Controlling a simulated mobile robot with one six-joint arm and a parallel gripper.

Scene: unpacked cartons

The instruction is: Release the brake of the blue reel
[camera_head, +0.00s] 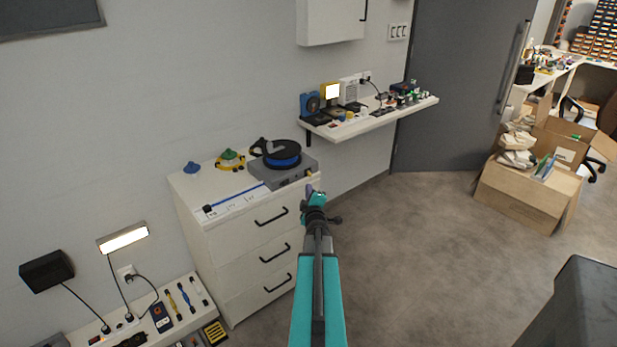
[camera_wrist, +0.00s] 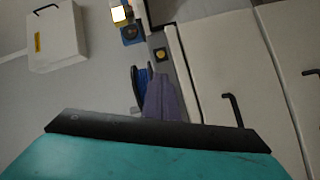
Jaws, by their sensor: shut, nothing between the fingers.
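The blue reel (camera_head: 284,161) has a black top disc and a blue band. It sits on a grey base box (camera_head: 294,175) on the white drawer cabinet. A grey bar-like part (camera_head: 273,147) lies across the disc; I cannot tell if it is the brake. In the wrist view the reel (camera_wrist: 141,82) shows sideways, partly hidden by my purple fingers, and the base (camera_wrist: 174,75) has a yellow round button (camera_wrist: 160,54). My gripper (camera_head: 310,190) is shut and empty, in front of the base and apart from it.
A blue strip (camera_head: 238,201) runs left along the white cabinet (camera_head: 245,243). Green and blue cone-shaped items stand behind it. A wall shelf (camera_head: 375,121) with small devices is to the right. A low bench (camera_head: 192,325) is at lower left.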

